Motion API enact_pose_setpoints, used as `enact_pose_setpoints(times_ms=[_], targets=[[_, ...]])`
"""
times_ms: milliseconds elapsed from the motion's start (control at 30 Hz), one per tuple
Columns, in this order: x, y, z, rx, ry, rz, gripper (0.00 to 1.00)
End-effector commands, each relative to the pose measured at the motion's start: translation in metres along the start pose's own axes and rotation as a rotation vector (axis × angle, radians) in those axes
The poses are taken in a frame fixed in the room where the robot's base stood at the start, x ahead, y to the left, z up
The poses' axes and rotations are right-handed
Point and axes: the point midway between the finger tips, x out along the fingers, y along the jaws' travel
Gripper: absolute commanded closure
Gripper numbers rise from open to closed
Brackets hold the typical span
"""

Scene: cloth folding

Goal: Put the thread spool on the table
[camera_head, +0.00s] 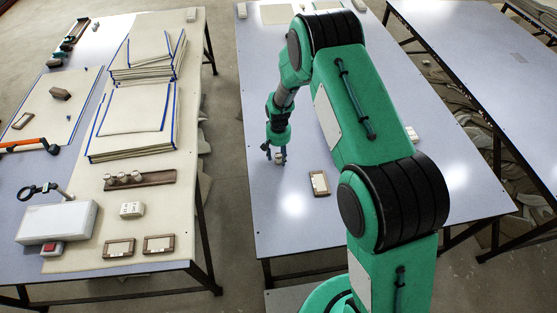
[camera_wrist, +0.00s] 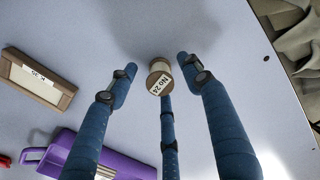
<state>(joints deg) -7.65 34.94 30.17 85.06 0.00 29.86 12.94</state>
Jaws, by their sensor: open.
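The thread spool (camera_wrist: 159,77), pale with brown ends and a "No 24" label, sits between the fingers of my gripper (camera_wrist: 158,75) in the wrist view. The jaws are open, with visible gaps between the left and right fingertips and the spool. The third finger points at the spool from below in the picture; whether it touches cannot be told. In the head view the spool (camera_head: 279,158) shows small at my gripper's fingertips (camera_head: 275,155), low over the middle table (camera_head: 262,215). Whether it rests fully on the tabletop is hard to tell.
A wooden framed label (camera_head: 319,183) lies right of my gripper on the table; it also shows in the wrist view (camera_wrist: 38,78). A purple object (camera_wrist: 115,158) lies near it in the wrist view. The left table holds folded cloth stacks (camera_head: 135,120). The middle table's front left is clear.

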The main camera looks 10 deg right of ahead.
Motion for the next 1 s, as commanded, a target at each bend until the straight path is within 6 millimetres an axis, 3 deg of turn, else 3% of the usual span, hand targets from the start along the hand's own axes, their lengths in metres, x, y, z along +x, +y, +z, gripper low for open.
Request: enact_pose_setpoints(times_ms=[200, 733, 933, 1000], targets=[[0.0139, 0.0002, -0.0003, 0.0, 0.0, 0.0, 0.5], [0.0136, 0.0003, -0.0003, 0.0, 0.0, 0.0, 0.5], [0.0136, 0.0003, -0.0003, 0.0, 0.0, 0.0, 0.9], [0.0136, 0.0002, -0.0003, 0.0, 0.0, 0.0, 0.93]])
